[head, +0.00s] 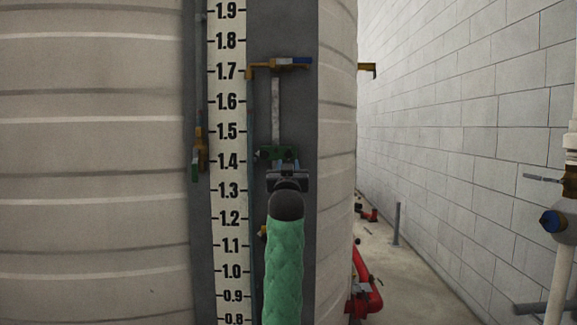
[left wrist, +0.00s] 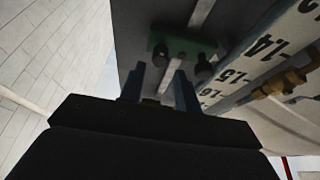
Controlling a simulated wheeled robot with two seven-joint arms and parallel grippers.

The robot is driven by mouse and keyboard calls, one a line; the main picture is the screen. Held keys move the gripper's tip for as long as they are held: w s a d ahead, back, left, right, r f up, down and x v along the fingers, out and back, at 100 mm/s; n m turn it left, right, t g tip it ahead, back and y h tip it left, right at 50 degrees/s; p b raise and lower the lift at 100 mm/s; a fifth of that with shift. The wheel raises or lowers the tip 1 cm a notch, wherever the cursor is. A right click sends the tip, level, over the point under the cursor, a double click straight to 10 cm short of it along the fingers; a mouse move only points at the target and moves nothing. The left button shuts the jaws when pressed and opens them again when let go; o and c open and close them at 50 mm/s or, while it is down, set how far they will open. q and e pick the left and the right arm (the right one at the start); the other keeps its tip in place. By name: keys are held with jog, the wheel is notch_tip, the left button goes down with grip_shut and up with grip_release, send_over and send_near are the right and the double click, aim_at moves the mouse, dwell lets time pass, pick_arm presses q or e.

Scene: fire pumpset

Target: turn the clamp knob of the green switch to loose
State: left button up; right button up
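The green switch (head: 265,153) is mounted on the dark vertical strip beside the level scale, near the 1.4 mark. In the left wrist view the green switch (left wrist: 183,47) is a green bar with dark round knobs, one near its left end (left wrist: 160,52) and one at its right end (left wrist: 204,67). I cannot tell which is the clamp knob. My left gripper (head: 284,164) is just below the switch and covers part of it. In the left wrist view its two blue fingers (left wrist: 161,82) stand apart, with no knob visibly held. Contact is unclear. My right gripper is out of view.
A yellow valve with a blue handle (head: 290,62) sits above, joined by a pale rod (head: 276,105). The scale (head: 228,130) and a yellow-green valve (head: 198,155) are at left. Ribbed tank walls flank the strip. Red pipework (head: 366,290) stands at lower right.

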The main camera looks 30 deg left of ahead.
pick_arm(q)
jog(key=shift+v, duration=0.95)
jog(key=shift+f, duration=0.1)
